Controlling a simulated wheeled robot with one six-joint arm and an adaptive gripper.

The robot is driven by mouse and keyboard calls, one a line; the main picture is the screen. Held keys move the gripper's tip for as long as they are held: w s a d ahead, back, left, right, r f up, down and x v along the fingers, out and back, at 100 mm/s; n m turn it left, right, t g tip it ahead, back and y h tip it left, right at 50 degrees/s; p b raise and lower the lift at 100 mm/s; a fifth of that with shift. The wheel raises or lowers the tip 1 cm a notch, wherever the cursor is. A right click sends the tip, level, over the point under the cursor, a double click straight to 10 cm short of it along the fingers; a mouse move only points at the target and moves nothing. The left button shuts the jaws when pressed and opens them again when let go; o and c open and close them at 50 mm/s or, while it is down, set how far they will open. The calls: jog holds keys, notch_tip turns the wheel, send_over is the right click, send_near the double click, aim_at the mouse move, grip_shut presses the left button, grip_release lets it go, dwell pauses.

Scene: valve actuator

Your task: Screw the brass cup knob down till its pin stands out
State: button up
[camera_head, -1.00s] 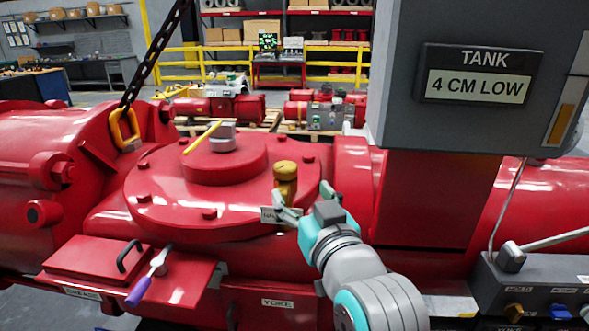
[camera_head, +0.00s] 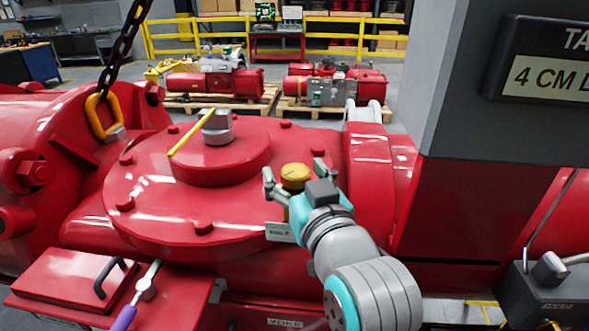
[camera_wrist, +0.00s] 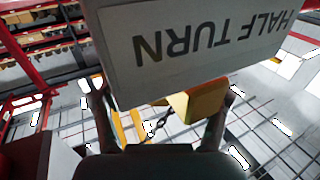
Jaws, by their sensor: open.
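The brass cup knob (camera_head: 295,173) stands upright on the red round cover (camera_head: 150,205), near its right edge. No pin can be made out on its top. My gripper (camera_head: 293,180) is open, with one finger on each side of the knob in the head view. Whether the fingers touch it cannot be told. In the wrist view, part of the knob (camera_wrist: 205,100) shows between the spread fingers, closer to the right one. A pale plate reading "HALF TURN" (camera_wrist: 190,45) appears upside down and covers part of the knob there.
A grey block with a yellow pointer (camera_head: 217,125) sits on the raised hub left of the knob. A chain with a yellow shackle (camera_head: 103,118) hangs at left. A large grey column (camera_head: 500,110) with a tank display stands close on the right.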

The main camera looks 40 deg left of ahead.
jog(key=c, duration=1.2)
jog(key=shift+t, duration=0.3)
jog(key=m+t+h, duration=0.3)
jog(key=shift+s+a+h, duration=0.1)
jog(key=shift+a+h, duration=0.05)
jog(key=shift+h, duration=0.15)
jog(key=shift+m+t+h, duration=1.7)
jog(key=shift+m+h, duration=0.4)
jog(key=shift+h, duration=0.5)
jog(key=shift+m+h, duration=0.3)
jog(key=shift+h, duration=0.2)
jog(key=o, duration=1.2)
